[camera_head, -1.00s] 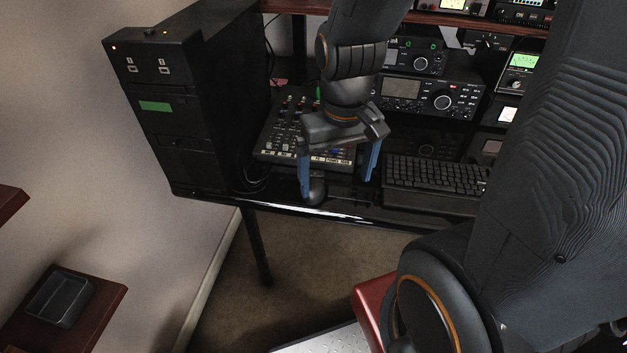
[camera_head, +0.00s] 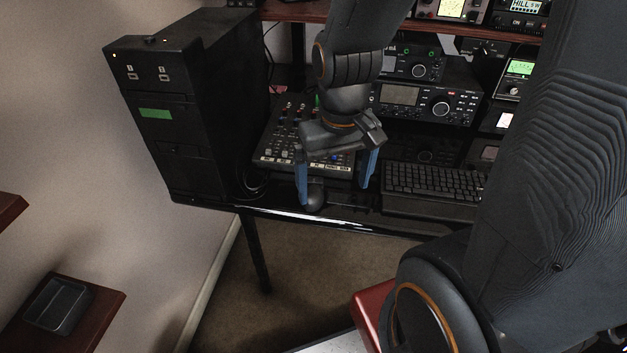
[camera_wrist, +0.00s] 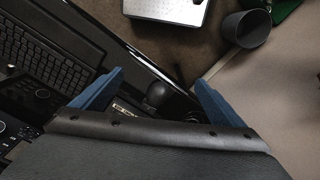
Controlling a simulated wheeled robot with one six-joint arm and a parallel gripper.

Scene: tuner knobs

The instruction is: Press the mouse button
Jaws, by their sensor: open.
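The mouse (camera_head: 315,197) is a small dark rounded shape near the front edge of the black desk, in front of the mixer. It also shows in the wrist view (camera_wrist: 157,94), between the blue fingers. Its separate buttons cannot be made out. My gripper (camera_head: 334,196) is open, its two blue fingers apart and pointing down. In the head view the left finger is beside the mouse and the right finger is farther off to the right. In the wrist view my gripper (camera_wrist: 156,80) holds nothing. Whether a finger touches the mouse cannot be told.
A mixer (camera_head: 285,145) with knobs sits behind the mouse. A black keyboard (camera_head: 432,182) lies to the right. A tall black cabinet (camera_head: 185,110) stands left. Radio units (camera_head: 425,103) are behind. The desk's front edge (camera_head: 330,220) is close to the mouse.

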